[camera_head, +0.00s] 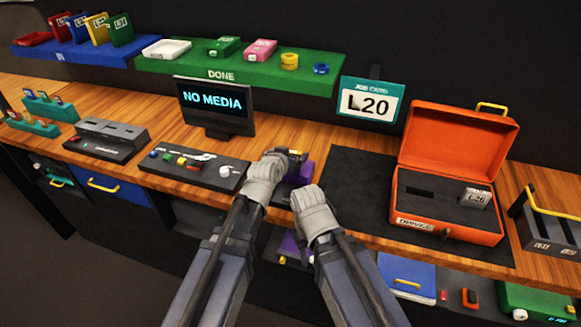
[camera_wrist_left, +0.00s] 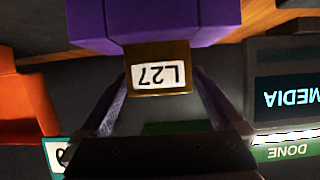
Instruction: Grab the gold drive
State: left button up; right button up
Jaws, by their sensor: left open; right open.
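The gold drive (camera_wrist_left: 163,72) shows in the left wrist view as a gold-brown block with a white L27 label, upside down there. It adjoins a purple block (camera_wrist_left: 175,22). My left gripper (camera_wrist_left: 158,100) is open, with its fingers on either side of the drive; I cannot tell whether they touch it. In the head view my left gripper (camera_head: 284,158) is at the purple block (camera_head: 303,171), and its hand hides much of the drive. My right gripper (camera_head: 309,193) is lower, near the bench's front edge; its fingertips are hidden and it holds nothing visible.
A black monitor (camera_head: 215,101) reads NO MEDIA. A control panel (camera_head: 192,169) lies left of my left gripper. An open orange case (camera_head: 450,220) with a labelled drive stands right, on a dark mat (camera_head: 352,190). A card (camera_head: 370,100) reads L20. A green DONE shelf (camera_head: 240,66) is behind.

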pick_arm(q)
jog(key=b+x, duration=0.1)
jog(key=x, duration=0.2)
jog(key=shift+d+f, duration=0.1)
jog(key=shift+f, duration=0.1)
pick_arm(e)
jog(key=shift+f, duration=0.8)
pick_arm(q)
jog(key=shift+r, duration=0.1)
jog(key=c, duration=1.2)
jog(key=shift+c, duration=0.2)
pick_arm(e)
jog(key=shift+r, duration=0.1)
pick_arm(q)
notch_tip(320, 180, up, 10)
jog(key=p, duration=1)
pick_arm(e)
notch_tip(320, 180, up, 10)
